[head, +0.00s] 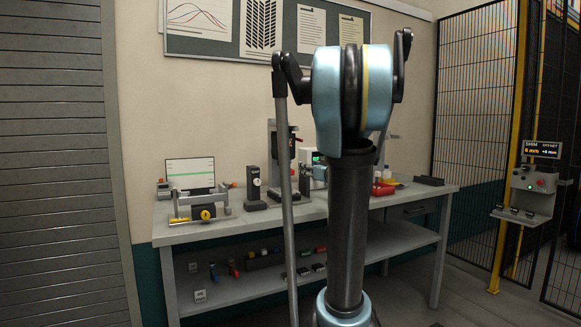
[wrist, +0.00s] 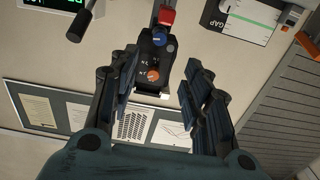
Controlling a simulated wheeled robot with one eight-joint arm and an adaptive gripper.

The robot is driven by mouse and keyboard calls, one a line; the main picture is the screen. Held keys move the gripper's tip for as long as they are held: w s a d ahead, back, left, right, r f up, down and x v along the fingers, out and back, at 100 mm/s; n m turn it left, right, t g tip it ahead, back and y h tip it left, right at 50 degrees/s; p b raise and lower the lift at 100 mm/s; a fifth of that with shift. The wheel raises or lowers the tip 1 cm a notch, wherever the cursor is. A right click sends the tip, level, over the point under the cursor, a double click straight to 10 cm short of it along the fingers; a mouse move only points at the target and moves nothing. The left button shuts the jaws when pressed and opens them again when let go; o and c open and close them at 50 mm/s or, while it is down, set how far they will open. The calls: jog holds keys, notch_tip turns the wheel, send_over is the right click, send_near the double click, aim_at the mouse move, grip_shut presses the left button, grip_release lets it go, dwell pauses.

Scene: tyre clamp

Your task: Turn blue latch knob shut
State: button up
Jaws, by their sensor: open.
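In the wrist view, a small blue knob (wrist: 159,39) sits on a dark upright panel (wrist: 149,54), between a red block (wrist: 166,17) and an orange round knob (wrist: 152,74). My gripper (wrist: 159,72) is open, with its dark fingers spread on either side of the panel's lower part in the picture. Nothing is held between the fingers. I cannot tell how far the fingertips are from the panel, or whether the blue knob is turned. In the head view my arm covers the middle of the bench, and I cannot make out the blue knob there.
The workbench (head: 235,225) carries a light screen (head: 190,174), a black gauge stand (head: 254,184) and red items (head: 383,189) right of my arm. A shuttered panel (head: 55,160) stands left. A mesh fence (head: 475,110) and a control box (head: 533,190) stand right.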

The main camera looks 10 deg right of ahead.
aim_at(289, 162)
jog(key=x, duration=1.7)
jog(key=shift+s, duration=0.1)
grip_shut()
